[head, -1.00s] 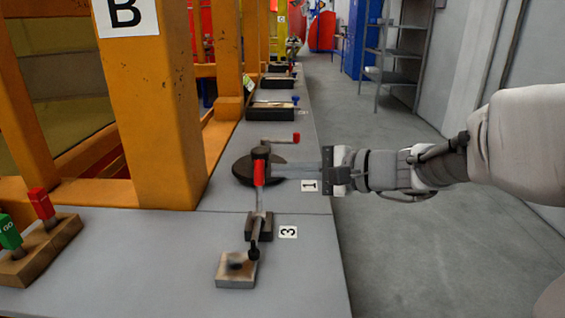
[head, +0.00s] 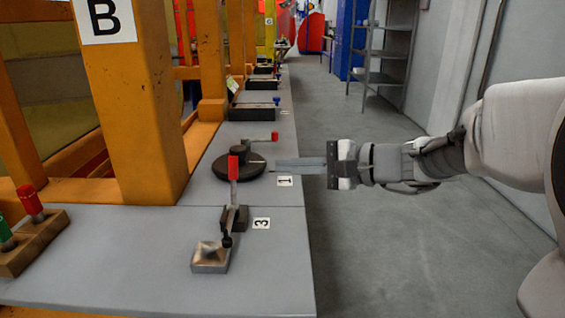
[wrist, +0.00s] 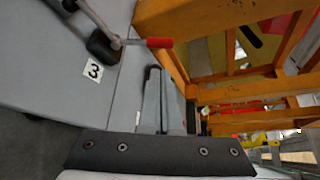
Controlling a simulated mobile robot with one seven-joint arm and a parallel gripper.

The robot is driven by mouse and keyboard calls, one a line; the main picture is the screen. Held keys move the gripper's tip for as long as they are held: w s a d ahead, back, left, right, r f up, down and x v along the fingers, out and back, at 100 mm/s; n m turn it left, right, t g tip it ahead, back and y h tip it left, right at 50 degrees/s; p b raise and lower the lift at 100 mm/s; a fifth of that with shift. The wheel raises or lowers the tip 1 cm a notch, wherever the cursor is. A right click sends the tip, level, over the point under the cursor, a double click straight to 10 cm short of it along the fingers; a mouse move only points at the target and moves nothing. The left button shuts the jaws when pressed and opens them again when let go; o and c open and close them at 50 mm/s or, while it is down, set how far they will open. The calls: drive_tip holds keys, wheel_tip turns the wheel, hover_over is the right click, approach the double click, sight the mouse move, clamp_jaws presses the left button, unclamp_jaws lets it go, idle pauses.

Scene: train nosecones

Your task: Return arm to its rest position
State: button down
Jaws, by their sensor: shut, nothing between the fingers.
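My gripper (head: 282,165) reaches in from the right in the head view, shut and empty, with its fingertips over the right edge of the grey bench (head: 140,245) near the label 1. The wrist view shows its two fingers (wrist: 163,75) pressed together. A red-handled lever (head: 233,170) stands upright on the bench by the label 3, left of my fingertips and apart from them. Its red handle also shows in the wrist view (wrist: 159,43). A black round disc with a crank (head: 238,166) sits behind the lever, by the label 1.
A metal block (head: 210,258) lies at the lever's front. A red and a green button (head: 31,202) stand on a box at the left. An orange post marked B (head: 130,110) rises behind the bench. Grey shelving (head: 388,55) stands far back. The floor right of the bench is clear.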

drive_tip(key=s+f+n+g+h, duration=0.1)
drive_tip(key=s, duration=0.3)
drive_tip(key=s+f+n+g+h, duration=0.1)
drive_tip(key=s+f+n+h, duration=0.1)
drive_tip(key=s, duration=0.2)
drive_tip(key=s+f+n+g+h, duration=0.1)
drive_tip(key=s+f+n, duration=0.1)
drive_tip(key=s, duration=0.2)
drive_tip(key=shift+s+a+h, duration=0.15)
drive_tip(key=shift+s+h, duration=0.05)
drive_tip(key=shift+h, duration=0.1)
drive_tip(key=s+d+f+n+t+h, duration=0.1)
drive_tip(key=s+d+f+n+h, duration=0.15)
drive_tip(key=s+d+h, duration=0.2)
drive_tip(key=s+d+f+n+h, duration=0.1)
drive_tip(key=s+d+n+h, duration=0.25)
drive_tip(key=s+d, duration=0.2)
wheel_tip(320, 180, up, 22)
drive_tip(key=d+p, duration=0.1)
drive_tip(key=p, duration=2)
drive_tip(key=shift+w+d+f+h+p, duration=0.2)
drive_tip(key=shift+w+h+p, duration=0.1)
drive_tip(key=shift+p, duration=0.1)
drive_tip(key=shift+a, duration=0.15)
